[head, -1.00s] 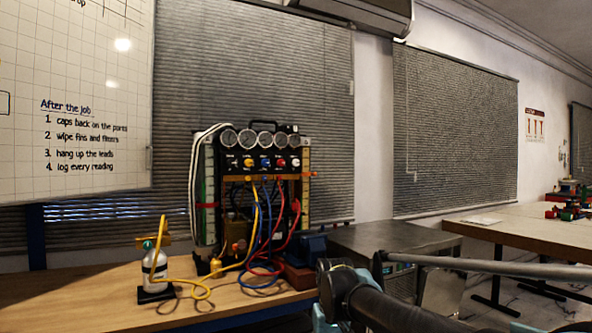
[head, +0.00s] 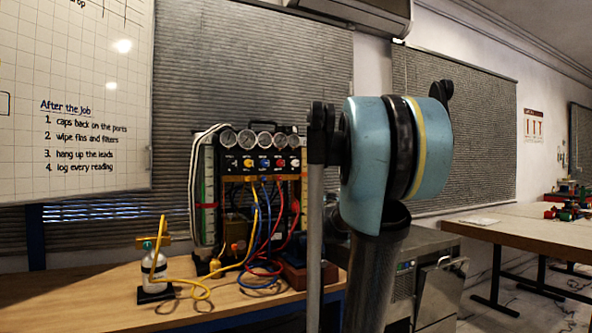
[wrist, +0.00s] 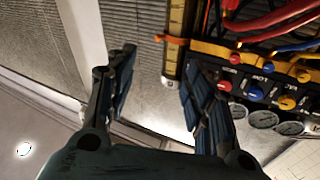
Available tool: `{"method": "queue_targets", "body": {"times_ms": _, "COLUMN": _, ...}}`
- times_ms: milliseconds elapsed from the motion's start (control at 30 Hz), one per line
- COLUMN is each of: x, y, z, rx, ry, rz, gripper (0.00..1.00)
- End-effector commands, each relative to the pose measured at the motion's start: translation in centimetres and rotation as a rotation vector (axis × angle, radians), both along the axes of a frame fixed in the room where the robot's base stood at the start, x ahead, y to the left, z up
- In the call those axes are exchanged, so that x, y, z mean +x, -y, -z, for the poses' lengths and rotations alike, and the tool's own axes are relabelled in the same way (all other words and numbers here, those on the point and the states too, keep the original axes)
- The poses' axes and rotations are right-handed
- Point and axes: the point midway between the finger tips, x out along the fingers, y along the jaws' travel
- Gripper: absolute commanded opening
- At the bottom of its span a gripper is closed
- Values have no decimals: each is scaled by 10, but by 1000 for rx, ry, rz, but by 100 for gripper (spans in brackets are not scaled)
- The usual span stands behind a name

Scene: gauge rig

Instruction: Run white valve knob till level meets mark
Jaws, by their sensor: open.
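The white valve knob (head: 294,162) is at the right end of the knob row on the black gauge panel (head: 240,167) in the head view. In the wrist view I cannot make it out; my right-hand finger covers that end of the row. A scaled level column (head: 304,190) stands at the panel's right side; it also shows in the wrist view (wrist: 175,15) with an orange-red band (wrist: 173,40) around it. The liquid level is too small to tell. My gripper (wrist: 160,85) is open and empty, apart from the knobs. The head view does not show its fingers.
Red (wrist: 224,86), blue (wrist: 255,94) and yellow (wrist: 287,102) knobs sit close together. Coloured hoses (head: 265,225) hang before the rig. A bottle (head: 154,265) stands at left on the wooden table (head: 110,290). My arm covers space right of the rig.

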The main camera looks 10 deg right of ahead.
Motion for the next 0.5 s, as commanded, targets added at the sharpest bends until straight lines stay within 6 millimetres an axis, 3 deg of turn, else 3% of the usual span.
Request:
{"method": "queue_targets", "body": {"times_ms": 100, "x": 18, "y": -11, "z": -29, "rx": 1, "ry": 126, "rz": -110, "gripper": 48}}
{"method": "queue_targets", "body": {"times_ms": 200, "x": 26, "y": -22, "z": -42, "rx": 2, "ry": 193, "rz": -200, "gripper": 48}}
{"method": "queue_targets", "body": {"times_ms": 500, "x": 35, "y": -40, "z": -54, "rx": 7, "ry": 251, "rz": -325, "gripper": 48}}
